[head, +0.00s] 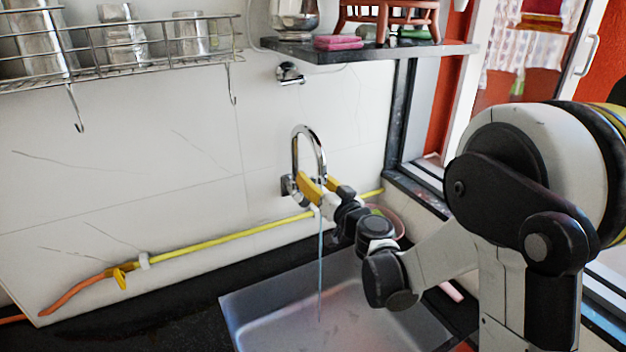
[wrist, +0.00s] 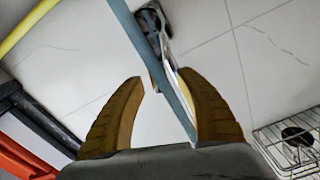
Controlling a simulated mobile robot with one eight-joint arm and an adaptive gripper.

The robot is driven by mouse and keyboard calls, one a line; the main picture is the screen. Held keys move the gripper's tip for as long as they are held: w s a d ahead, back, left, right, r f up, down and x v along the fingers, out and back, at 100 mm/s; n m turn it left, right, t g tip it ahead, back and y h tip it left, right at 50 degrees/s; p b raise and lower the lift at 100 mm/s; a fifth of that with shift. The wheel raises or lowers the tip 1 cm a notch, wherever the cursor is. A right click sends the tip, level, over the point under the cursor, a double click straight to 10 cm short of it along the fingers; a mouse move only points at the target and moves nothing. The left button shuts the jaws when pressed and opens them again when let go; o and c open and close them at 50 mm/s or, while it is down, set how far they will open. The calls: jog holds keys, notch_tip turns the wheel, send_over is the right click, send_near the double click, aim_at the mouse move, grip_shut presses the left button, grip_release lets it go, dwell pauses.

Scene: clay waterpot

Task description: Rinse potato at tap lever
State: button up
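The chrome tap (head: 309,140) has a curved spout on the wall above the sink. A thin blue-grey stream of water (head: 320,265) falls from near the spout into the sink. My gripper (head: 316,184) is at the spout, with its yellow fingers beside it. In the wrist view the fingers (wrist: 160,78) are apart, with no solid object between them. The stream (wrist: 158,75) crosses the gap near the right finger, and the tap (wrist: 152,25) shows beyond the tips. I cannot make out a separate lever. No potato is visible in either view.
The metal sink (head: 265,318) lies below, set in a dark counter (head: 110,325). A yellow hose (head: 225,237) runs along the wall. A pinkish bowl (head: 392,222) is partly hidden behind my arm. A shelf (head: 350,53) and wire rack (head: 232,45) hang above.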

jog(key=v, duration=1.2)
jog(key=shift+a, duration=0.1)
